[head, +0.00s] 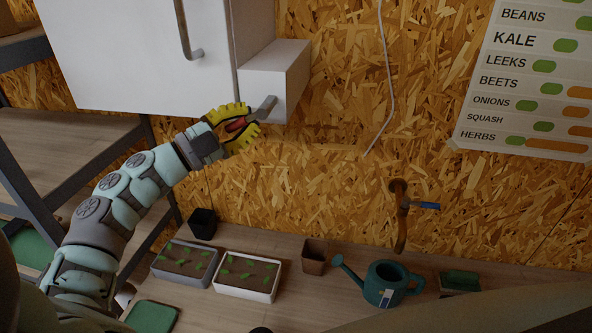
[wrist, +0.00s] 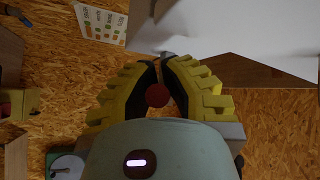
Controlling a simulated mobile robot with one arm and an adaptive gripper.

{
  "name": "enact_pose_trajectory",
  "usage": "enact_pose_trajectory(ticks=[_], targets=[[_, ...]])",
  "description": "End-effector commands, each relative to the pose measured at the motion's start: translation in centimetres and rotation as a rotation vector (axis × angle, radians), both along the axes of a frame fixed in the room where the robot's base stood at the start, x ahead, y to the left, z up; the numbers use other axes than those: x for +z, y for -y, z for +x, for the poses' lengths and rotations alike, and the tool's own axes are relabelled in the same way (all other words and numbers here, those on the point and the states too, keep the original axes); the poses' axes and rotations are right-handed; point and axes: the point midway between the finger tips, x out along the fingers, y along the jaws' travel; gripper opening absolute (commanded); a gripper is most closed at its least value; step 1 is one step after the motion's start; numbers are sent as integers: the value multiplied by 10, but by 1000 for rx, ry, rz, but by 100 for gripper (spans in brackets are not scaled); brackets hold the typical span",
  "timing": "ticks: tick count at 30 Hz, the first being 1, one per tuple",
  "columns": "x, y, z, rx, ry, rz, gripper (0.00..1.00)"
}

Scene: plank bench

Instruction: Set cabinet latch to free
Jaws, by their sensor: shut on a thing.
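The cabinet (head: 140,60) is white and hangs on the board wall; it also shows in the wrist view (wrist: 230,28). A small white box (head: 275,80) sits at its lower right. The cabinet latch (head: 265,108) is a grey lever on this box, slanting down and left, with what looks like a red knob at its end. My gripper (head: 247,122) has yellow ribbed fingers shut on the latch near the red knob. In the wrist view, the red knob (wrist: 157,95) lies between the fingers. The fingers hide part of the lever.
A cabinet handle (head: 186,35) is left of the box. A grey cable (head: 387,80) hangs on the wall to the right. Below are a tap (head: 401,215), seedling trays (head: 247,292), a teal watering can (head: 383,284) and pots.

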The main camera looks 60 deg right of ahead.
Motion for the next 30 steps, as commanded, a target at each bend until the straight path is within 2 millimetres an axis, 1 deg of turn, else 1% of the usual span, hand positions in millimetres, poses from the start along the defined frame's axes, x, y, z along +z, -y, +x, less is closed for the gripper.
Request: enact_pose_trajectory(ticks=[1,9,21,30], targets=[[-11,0,-2,-4,-44,-17,0],[-20,3,-11,-5,-282,-114,0],[-27,10,-25,-7,-618,-254,0],[-26,13,-33,-9,-792,-326,0]])
